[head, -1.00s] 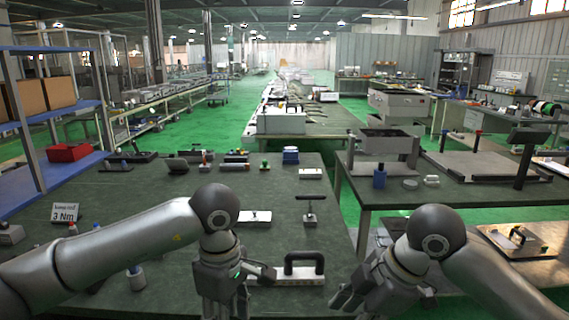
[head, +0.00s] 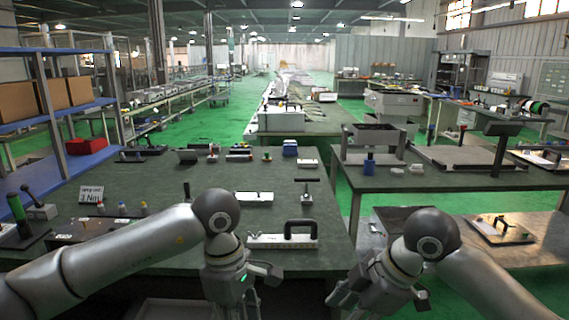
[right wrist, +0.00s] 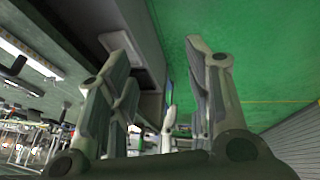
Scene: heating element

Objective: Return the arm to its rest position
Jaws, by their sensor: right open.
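In the head view my left gripper (head: 232,300) hangs at the bottom, below the front edge of the workbench, with its fingertips cut off or hard to make out. My right gripper (head: 372,298) is at the bottom right, in front of the gap between the two tables. In the right wrist view my right gripper (right wrist: 158,60) has its fingers spread apart, with nothing between them. A pale bar with a black handle (head: 290,238) lies on the workbench beyond both grippers, apart from them.
The dark green workbench (head: 150,180) holds a T-handled tool (head: 307,190), a white block (head: 254,197) and a "3 Nm" sign (head: 91,194). A second table (head: 440,184) stands to the right, with a low bench (head: 545,235) in front. Green floor shows between them.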

